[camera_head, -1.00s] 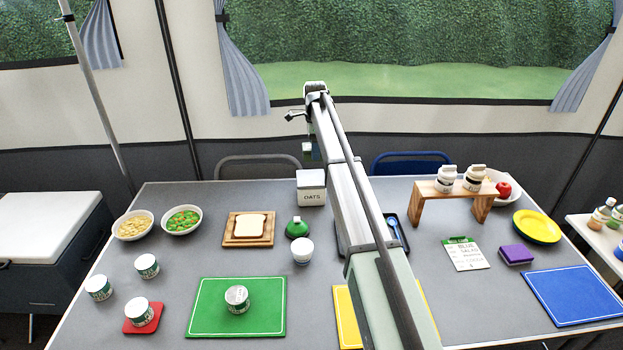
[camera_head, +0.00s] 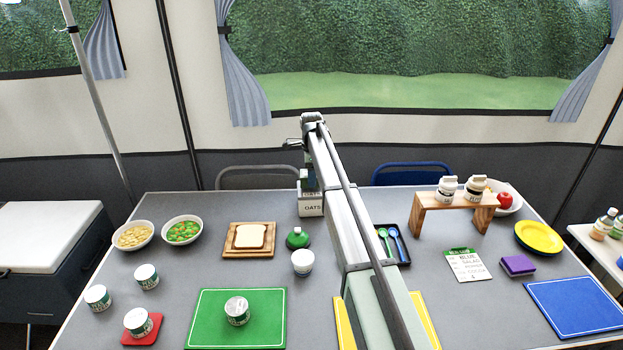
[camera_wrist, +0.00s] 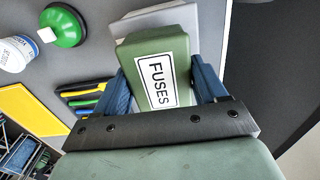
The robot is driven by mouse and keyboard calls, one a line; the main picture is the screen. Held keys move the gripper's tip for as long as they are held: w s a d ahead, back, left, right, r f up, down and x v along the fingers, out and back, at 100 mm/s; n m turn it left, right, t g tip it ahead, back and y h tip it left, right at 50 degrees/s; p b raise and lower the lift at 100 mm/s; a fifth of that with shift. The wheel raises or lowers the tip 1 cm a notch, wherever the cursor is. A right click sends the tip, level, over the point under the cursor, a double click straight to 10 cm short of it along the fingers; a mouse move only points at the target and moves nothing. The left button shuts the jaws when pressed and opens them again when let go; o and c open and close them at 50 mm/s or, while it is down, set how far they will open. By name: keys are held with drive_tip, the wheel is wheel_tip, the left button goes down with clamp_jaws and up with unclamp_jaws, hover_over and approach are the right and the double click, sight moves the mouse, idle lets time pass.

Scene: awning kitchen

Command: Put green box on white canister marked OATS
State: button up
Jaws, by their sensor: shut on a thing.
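The green box (camera_wrist: 157,72), labelled FUSES, is between the blue fingers of my gripper (camera_wrist: 168,88) in the wrist view. My gripper is shut on it. The white canister marked OATS (camera_head: 311,209) stands at the back of the table in the head view. Its pale top (camera_wrist: 125,28) shows behind the box in the wrist view. In the head view my gripper (camera_head: 307,181) is right at the canister's top, and the arm hides part of both. I cannot tell whether the box touches the lid.
A dark tray with spoons (camera_head: 403,259) lies right of the arm. A wooden stand (camera_head: 455,203) is further right. A blue chair (camera_head: 411,173) is behind the table.

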drive_tip(key=shift+f, duration=0.8)
drive_tip(key=shift+f, duration=0.1)
drive_tip(key=o, duration=1.1)
wheel_tip(320, 180, up, 12)
drive_tip(key=shift+r, duration=0.15)
